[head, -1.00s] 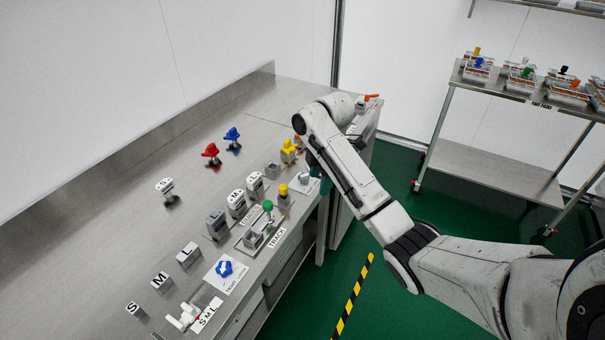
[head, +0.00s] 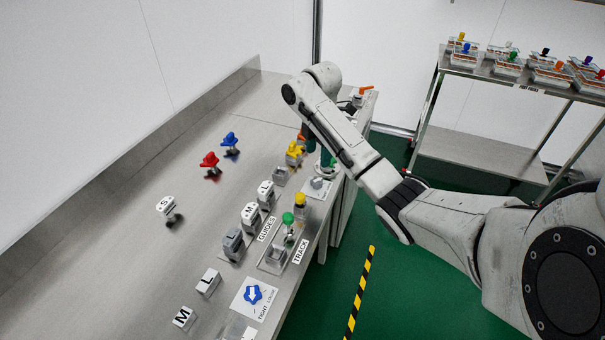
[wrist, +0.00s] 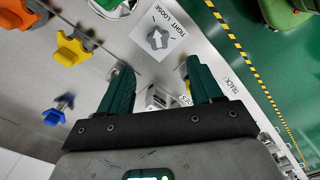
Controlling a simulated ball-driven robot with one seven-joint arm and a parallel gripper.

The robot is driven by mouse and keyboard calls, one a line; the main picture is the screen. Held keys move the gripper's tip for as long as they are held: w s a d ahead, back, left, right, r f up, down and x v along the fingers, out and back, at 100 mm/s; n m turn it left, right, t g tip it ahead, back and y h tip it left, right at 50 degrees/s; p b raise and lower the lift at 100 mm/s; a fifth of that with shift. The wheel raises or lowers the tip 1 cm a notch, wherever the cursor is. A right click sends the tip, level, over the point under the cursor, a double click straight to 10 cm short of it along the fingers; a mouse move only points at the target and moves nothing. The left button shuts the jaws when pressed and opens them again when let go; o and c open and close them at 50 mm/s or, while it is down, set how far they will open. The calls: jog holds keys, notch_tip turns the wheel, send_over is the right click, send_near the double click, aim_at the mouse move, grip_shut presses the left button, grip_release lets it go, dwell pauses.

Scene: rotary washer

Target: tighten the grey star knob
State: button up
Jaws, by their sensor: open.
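The grey star knob (wrist: 158,39) sits on a white plate marked TIGHT and LOOSE in the wrist view. In the head view the same knob (head: 317,183) is near the bench's front edge, just below my arm's end. My gripper (wrist: 158,68) is open, with its two teal fingers apart and nothing held between them. In the wrist view the knob appears beyond the fingertips, roughly in line with the gap. The fingers look clear of it; the height above it is hard to tell. In the head view my arm partly hides the gripper.
A yellow star knob (wrist: 72,50) stands left of the plate in the wrist view, with a blue one (wrist: 57,115) below it. In the head view, a yellow-topped part (head: 300,202) and a green-topped lever (head: 288,220) stand near the plate. A shelf (head: 520,76) holds several trays.

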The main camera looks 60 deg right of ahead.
aim_at(316, 181)
notch_tip(316, 181, down, 11)
jog(key=shift+w+r+b, duration=0.1)
jog(key=shift+w+b, duration=0.05)
jog(key=shift+b, duration=0.3)
jog(key=c, duration=1.1)
